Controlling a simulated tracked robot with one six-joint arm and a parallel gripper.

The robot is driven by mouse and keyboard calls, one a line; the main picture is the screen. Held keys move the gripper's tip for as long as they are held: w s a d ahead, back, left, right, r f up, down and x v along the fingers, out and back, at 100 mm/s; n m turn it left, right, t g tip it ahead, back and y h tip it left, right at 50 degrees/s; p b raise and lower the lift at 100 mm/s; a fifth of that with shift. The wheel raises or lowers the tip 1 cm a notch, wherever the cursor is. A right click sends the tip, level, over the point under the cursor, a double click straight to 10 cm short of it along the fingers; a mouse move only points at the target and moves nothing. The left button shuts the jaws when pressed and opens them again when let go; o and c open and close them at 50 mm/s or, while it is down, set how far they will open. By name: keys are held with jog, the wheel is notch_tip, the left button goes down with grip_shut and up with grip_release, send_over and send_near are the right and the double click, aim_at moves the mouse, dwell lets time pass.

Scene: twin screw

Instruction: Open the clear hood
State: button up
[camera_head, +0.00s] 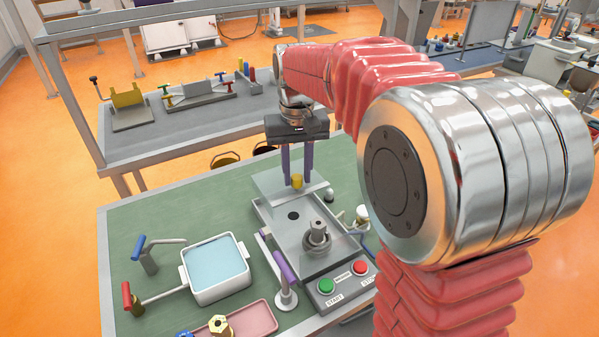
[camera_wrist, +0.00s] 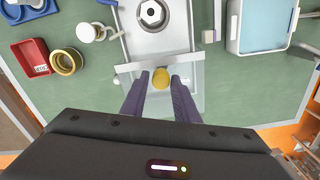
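The clear hood (camera_head: 272,187) is a see-through pane at the far end of the grey machine (camera_head: 270,215), with a yellow knob (camera_head: 297,182) on it. The pane lies beyond the metal chuck (camera_head: 318,236), which shows uncovered. The hood's pale edge (camera_wrist: 130,67) crosses the wrist view; its exact tilt is hard to tell. My gripper (camera_head: 298,184) points down with its two purple fingers apart. In the wrist view the yellow knob (camera_wrist: 161,77) shows between the fingertips, with a gap on each side. I cannot tell whether any finger touches the hood.
A control box with a green button (camera_head: 326,286) and a red button (camera_head: 360,267) is at the machine's near end. A purple-handled lever (camera_head: 286,272) stands beside it. A white basin (camera_head: 215,290) and pink tray (camera_head: 255,319) lie left. Green tabletop (camera_head: 185,215) is clear at far left.

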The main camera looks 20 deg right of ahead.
jog(key=shift+o, duration=1.4)
jog(key=shift+f, duration=0.1)
notch_tip(320, 180, up, 14)
jog(key=shift+f, duration=0.15)
